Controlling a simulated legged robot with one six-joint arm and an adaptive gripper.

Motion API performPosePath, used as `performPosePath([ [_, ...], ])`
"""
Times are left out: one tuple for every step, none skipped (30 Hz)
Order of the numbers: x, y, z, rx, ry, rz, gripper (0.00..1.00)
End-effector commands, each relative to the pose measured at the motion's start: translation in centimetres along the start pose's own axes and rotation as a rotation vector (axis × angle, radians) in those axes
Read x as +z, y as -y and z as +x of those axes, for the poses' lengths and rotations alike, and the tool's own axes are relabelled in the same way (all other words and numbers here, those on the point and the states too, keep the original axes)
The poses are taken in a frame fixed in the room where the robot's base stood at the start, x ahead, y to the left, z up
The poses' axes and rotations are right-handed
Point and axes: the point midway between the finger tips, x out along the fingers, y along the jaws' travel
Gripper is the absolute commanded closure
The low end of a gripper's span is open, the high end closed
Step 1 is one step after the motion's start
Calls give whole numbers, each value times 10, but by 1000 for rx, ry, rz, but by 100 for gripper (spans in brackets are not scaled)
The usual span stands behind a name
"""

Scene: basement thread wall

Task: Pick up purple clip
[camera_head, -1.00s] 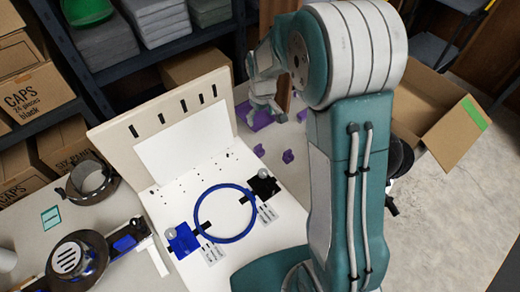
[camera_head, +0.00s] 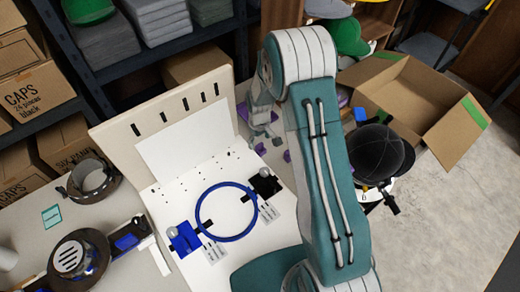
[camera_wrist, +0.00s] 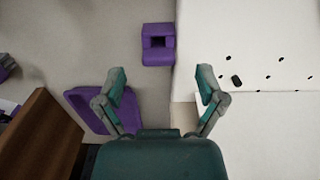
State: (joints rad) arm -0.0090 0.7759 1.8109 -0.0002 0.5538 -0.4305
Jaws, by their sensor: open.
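A purple clip (camera_wrist: 158,44), blocky with a square dark opening, lies on the light table beside the white board's edge in the wrist view. My gripper (camera_wrist: 160,84) is open and empty; the clip shows beyond its fingertips, roughly centred between them, and no contact shows. In the head view my gripper (camera_head: 262,128) hangs over the table right of the board. Small purple pieces show there, one near the board edge (camera_head: 260,149) and one partly beside my arm (camera_head: 287,156). I cannot tell which of them matches the wrist view's clip.
A purple tray (camera_wrist: 80,104) lies left of the clip, partly behind my left finger. A brown wooden block (camera_wrist: 42,137) stands at lower left. The white board (camera_head: 165,205) holds a blue ring (camera_head: 198,205). A black cap (camera_head: 378,150) and an open carton (camera_head: 440,105) are right.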

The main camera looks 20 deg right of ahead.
Motion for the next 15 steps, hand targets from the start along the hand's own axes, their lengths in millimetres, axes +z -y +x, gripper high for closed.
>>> performPosePath([
  [3, -1, 10, -2, 5, 1, 11],
  [3, -2, 14, -2, 3, 1, 11],
  [2, -2, 20, -1, 3, 1, 11],
  [2, -2, 23, -1, 3, 1, 11],
  [2, -2, 26, -1, 2, 0, 11],
  [2, -2, 28, -1, 1, 0, 11],
  [2, -2, 30, 0, 0, 0, 11],
  [2, -2, 30, 0, 0, 0, 11],
  [2, -2, 31, 0, -1, 0, 11],
  [2, -2, 31, 0, -1, 0, 11],
  [2, -2, 31, 0, -1, 0, 11],
  [2, -2, 31, 0, -1, 0, 11],
  [2, -2, 31, 0, -1, 0, 11],
  [2, -2, 31, 0, -1, 0, 11],
  [2, -2, 31, 0, 0, 0, 29],
])
